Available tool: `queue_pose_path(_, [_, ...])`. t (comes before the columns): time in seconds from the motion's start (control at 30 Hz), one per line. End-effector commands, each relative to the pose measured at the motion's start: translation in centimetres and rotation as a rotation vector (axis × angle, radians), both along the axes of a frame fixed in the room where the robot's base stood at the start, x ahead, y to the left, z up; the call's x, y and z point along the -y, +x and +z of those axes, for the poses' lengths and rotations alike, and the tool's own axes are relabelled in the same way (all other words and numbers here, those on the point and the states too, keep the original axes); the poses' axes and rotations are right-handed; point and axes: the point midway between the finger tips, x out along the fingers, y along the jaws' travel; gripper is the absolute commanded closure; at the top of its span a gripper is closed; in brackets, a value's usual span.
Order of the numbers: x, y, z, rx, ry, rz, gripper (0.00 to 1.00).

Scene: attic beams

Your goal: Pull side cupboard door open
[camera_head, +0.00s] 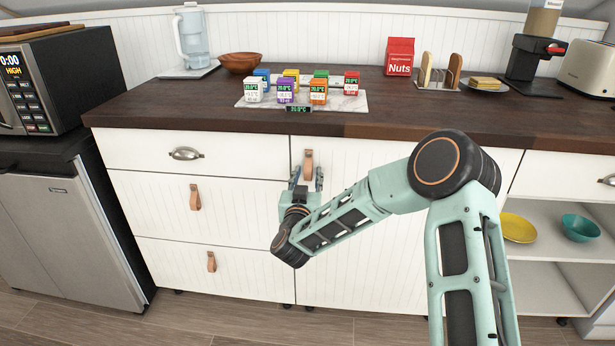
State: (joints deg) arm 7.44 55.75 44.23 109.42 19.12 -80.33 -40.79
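The white cupboard door (375,258) is right of the stack of drawers, under the counter. It looks flush with the cabinet front. Its tan leather strap handle (308,163) is near the door's upper left corner. My gripper (307,178) is in front of the handle, with its two fingers apart, one on each side of the strap's lower part. Whether the fingers touch the strap cannot be seen. My arm hides part of the door's middle and right side.
Drawers (200,207) with a metal pull and leather pulls are on the left. An open shelf with a yellow plate (518,228) and a teal bowl (581,228) is on the right. The dark countertop (190,105) holds several small cartons on a board. Wood floor in front looks clear.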

Motion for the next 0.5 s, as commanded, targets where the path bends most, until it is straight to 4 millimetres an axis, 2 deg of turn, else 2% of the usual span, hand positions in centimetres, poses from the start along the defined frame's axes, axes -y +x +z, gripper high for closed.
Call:
queue_pose_path(0.07, [0.00,-0.02,0.01,0.000,0.000,0.000,0.70])
queue_pose_path(0.33, [0.00,-0.03,0.02,0.001,0.000,0.000,1.00])
queue_pose_path(0.5, [0.01,-0.03,0.02,0.001,0.000,0.000,1.00])
